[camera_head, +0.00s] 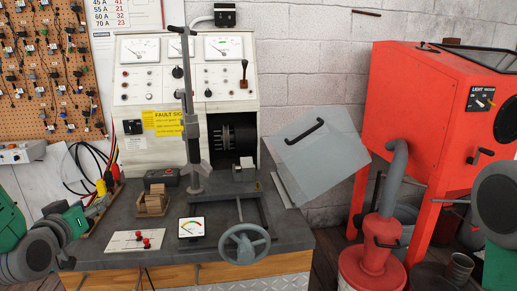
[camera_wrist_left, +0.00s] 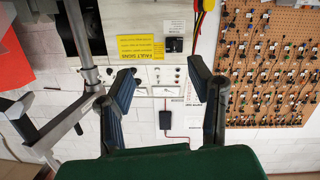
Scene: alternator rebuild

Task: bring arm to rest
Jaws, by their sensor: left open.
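My left gripper (camera_head: 96,207) is at the lower left of the head view, beside the left front edge of the grey test bench (camera_head: 280,240). Its green body shows there, but the fingers are small and partly hard to make out. In the left wrist view the same gripper (camera_wrist_left: 162,82) has its two dark fingers spread wide, with nothing between them. Beyond the fingers, that view shows the bench panel and the wall, turned over. Of my right arm, only grey and green links show at the right edge of the head view; its gripper is out of view.
On the bench are a dial meter (camera_head: 191,228), a white plate with red terminals (camera_head: 133,241), a wooden block stack (camera_head: 152,202), a handwheel (camera_head: 244,243) and an upright post (camera_head: 188,110). Coloured clip leads (camera_head: 106,182) are near my left gripper. A red cabinet (camera_head: 415,110) stands right.

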